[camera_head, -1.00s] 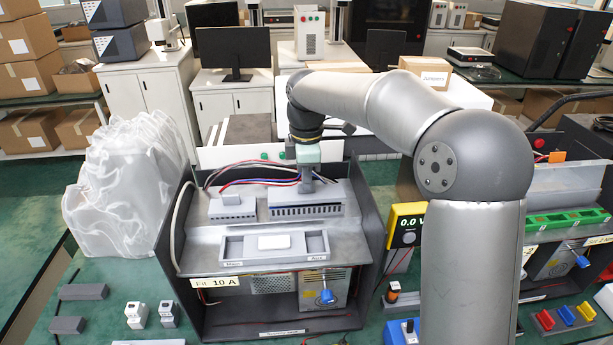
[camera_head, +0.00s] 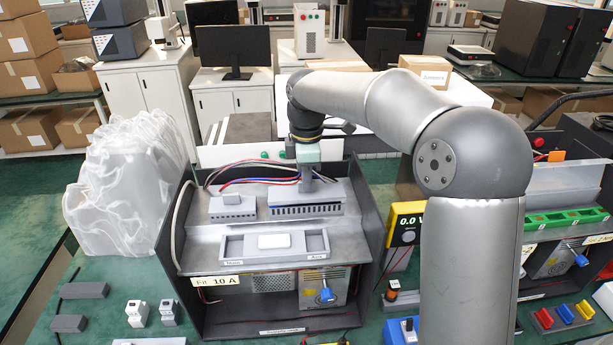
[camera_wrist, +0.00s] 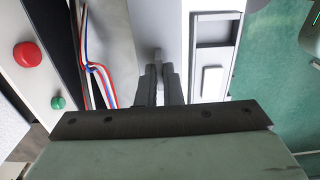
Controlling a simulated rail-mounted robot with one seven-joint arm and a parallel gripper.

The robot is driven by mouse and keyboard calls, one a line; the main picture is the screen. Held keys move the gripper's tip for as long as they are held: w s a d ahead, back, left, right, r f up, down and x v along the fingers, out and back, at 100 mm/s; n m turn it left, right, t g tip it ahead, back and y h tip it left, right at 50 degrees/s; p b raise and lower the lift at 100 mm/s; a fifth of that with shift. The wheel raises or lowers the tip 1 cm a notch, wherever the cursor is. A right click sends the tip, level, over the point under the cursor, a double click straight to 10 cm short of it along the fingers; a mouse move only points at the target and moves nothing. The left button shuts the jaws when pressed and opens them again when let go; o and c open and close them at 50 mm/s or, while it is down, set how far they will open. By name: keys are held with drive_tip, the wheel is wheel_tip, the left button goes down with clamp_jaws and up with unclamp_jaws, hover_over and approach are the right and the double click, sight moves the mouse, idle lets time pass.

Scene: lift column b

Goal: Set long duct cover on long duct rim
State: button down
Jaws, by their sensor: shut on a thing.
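My gripper (camera_head: 306,184) points down over the long slotted duct (camera_head: 307,210) on the sloped panel. It is shut on the raised grip of the long duct cover (camera_head: 330,192), a flat light grey strip. The cover lies along the top of the duct, lined up with it as far as I can see. I cannot tell whether it fully touches the rim. In the wrist view the two dark fingers close on the grey grip (camera_wrist: 158,55), with the pale cover (camera_wrist: 172,20) below; the rim is hidden.
A short duct (camera_head: 231,210) with a small cover stands left of the long one. Red, white and blue wires (camera_head: 255,181) run behind. A tray (camera_head: 235,248) with a white block is in front. Dark enclosure walls (camera_head: 370,215) flank the panel; a yellow meter (camera_head: 405,224) stands at right.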

drive_tip(key=shift+f+b, duration=0.65)
drive_tip(key=shift+f, duration=0.5)
drive_tip(key=c, duration=1.5)
unclamp_jaws()
drive_tip(key=shift+r, duration=0.1)
wheel_tip(320, 180, up, 17)
drive_tip(key=shift+r, duration=0.1)
drive_tip(key=s+d+f+m, duration=0.5)
drive_tip(key=s+f+m, duration=0.1)
drive_tip(key=s, duration=0.4)
drive_tip(key=s+d+f+m, duration=0.5)
drive_tip(key=s+f+m, duration=0.2)
drive_tip(key=s+f, duration=0.2)
drive_tip(key=s+d+f+m+t, duration=0.1)
drive_tip(key=s+d+f+m, duration=0.5)
drive_tip(key=s, duration=0.5)
drive_tip(key=shift+f+m, duration=0.3)
drive_tip(key=shift+f, duration=0.65)
